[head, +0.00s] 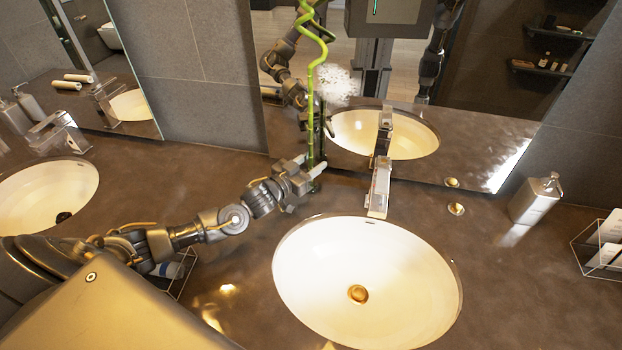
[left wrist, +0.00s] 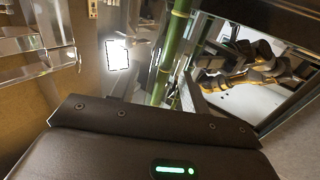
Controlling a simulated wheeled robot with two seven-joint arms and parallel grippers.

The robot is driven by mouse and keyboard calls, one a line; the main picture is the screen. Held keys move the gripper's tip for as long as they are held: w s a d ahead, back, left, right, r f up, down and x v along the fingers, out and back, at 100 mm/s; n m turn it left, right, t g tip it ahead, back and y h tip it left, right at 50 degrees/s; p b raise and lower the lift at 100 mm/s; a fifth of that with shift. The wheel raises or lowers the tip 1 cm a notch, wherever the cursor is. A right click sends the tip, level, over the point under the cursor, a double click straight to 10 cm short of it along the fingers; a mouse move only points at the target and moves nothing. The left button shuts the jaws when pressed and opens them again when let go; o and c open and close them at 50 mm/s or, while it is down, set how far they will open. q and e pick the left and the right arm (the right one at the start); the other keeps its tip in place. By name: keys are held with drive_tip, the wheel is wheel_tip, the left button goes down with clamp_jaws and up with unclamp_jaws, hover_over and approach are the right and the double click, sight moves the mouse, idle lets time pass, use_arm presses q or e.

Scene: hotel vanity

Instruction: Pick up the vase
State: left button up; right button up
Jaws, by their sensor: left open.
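A tall green bamboo stalk (head: 312,108) with a curled top rises at the foot of the mirror, left of the faucet. The vase around its base is largely hidden by my gripper, and I cannot make out its outline. My left gripper (head: 311,166) is open, with its light fingertips beside the lower stalk, one on each side as seen from the head. In the left wrist view the green stalk (left wrist: 173,48) stands upright just beyond the gripper body. Contact cannot be told. My right gripper is not in view.
A white sink (head: 330,265) with a faucet (head: 379,188) lies right of my left arm; another sink (head: 45,195) is at left. A soap dispenser (head: 535,199) and wire basket (head: 590,262) stand at right. The mirror (head: 470,150) closes off the back.

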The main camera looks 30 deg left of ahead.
sight(308, 156)
use_arm(q)
drive_tip(key=shift+s+r, duration=0.1)
drive_tip(key=shift+r, duration=0.05)
drive_tip(key=shift+c, duration=0.4)
clamp_jaws()
drive_tip(key=shift+r, duration=0.1)
drive_tip(key=shift+r+b, duration=0.3)
drive_tip(key=shift+r, duration=0.15)
wheel_tip(308, 156, up, 2)
drive_tip(key=shift+b, duration=0.5)
drive_tip(key=s+r+b, duration=0.2)
drive_tip(key=s+r, duration=0.7)
drive_tip(key=s, duration=0.5)
drive_tip(key=shift+r+b, duration=0.4)
